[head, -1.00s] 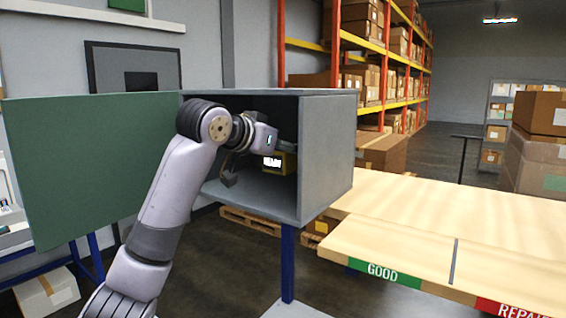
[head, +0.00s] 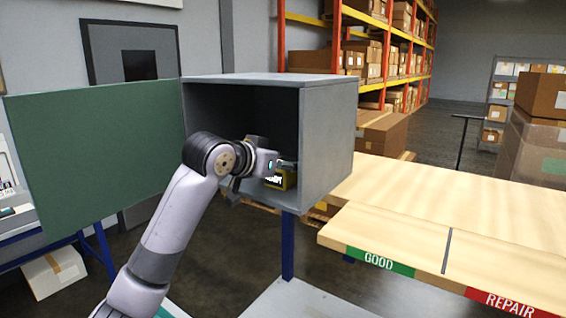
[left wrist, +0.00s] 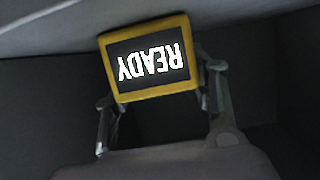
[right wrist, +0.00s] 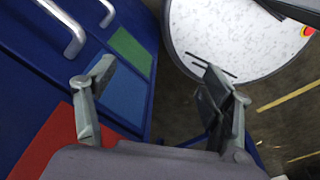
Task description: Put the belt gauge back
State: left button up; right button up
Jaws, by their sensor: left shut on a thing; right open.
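The belt gauge (head: 285,180) is a small yellow box with a lit READY screen. It is inside the open grey cabinet (head: 330,130), low and near the right wall. In the left wrist view the gauge (left wrist: 148,58) shows with its text upside down, between my fingers and close to a pale grey surface. I cannot tell if it touches the cabinet floor. My left gripper (head: 277,167) reaches in through the cabinet's front and is shut on the gauge. My right gripper (right wrist: 158,75) is open and empty; it is out of the head view.
The green cabinet door (head: 95,160) stands open at the left. A wooden bench (head: 440,215) with GOOD and REPAIR labels is at the right. In the right wrist view, a blue unit with handles (right wrist: 75,40) and a round speckled top (right wrist: 235,35) lie below.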

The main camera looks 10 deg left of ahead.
pick_arm(q)
jog(key=o, duration=1.4)
jog(key=shift+s+a, duration=0.1)
jog(key=shift+s, duration=0.15)
jog(key=b+v, duration=0.6)
jog(key=v, duration=0.5)
jog(key=shift+s+a+r, duration=0.1)
jog(key=shift+s+r, duration=0.1)
